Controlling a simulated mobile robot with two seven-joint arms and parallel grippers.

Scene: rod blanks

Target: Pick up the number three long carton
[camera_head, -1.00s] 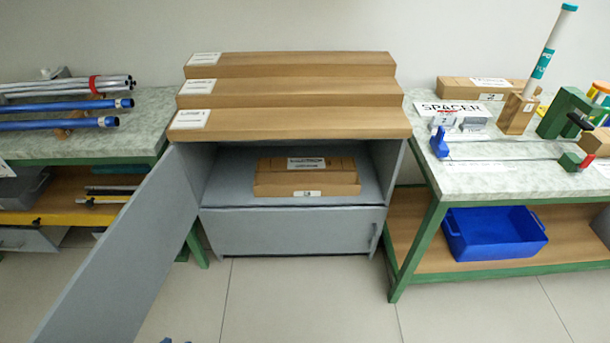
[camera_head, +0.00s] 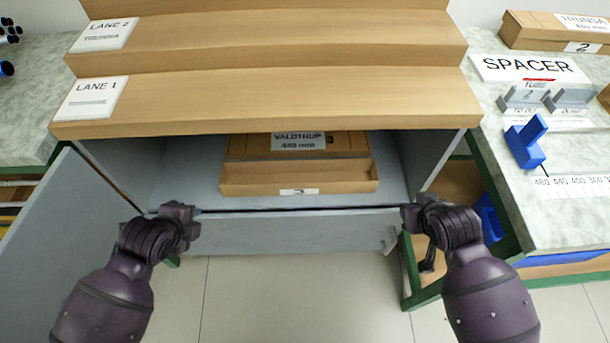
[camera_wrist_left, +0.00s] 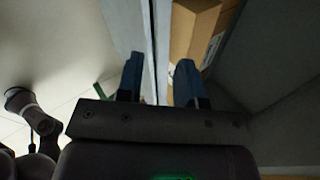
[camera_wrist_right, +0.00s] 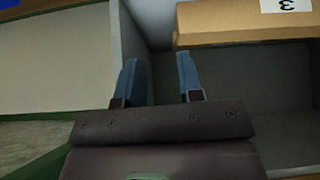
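The long carton marked 3 (camera_head: 339,181) lies crosswise in the open grey cabinet compartment, under the lane 1 step. It is brown, with a low front part and a grey label behind that reads 440 mm. My left gripper (camera_head: 198,213) is in front of the carton's left end, and my right gripper (camera_head: 406,214) is beyond its right end. In the left wrist view, the open fingers (camera_wrist_left: 160,82) stand apart at a grey panel edge, with the carton (camera_wrist_left: 188,32) beyond them. In the right wrist view, the fingers (camera_wrist_right: 160,82) are open and empty, below the carton (camera_wrist_right: 235,25).
The open cabinet door (camera_head: 50,235) stands at the left. The compartment's side walls and the lane 1 step (camera_head: 270,108) above bound the opening. A green-framed bench with a blue stop (camera_head: 526,142) and a number 2 carton (camera_head: 545,35) is at the right.

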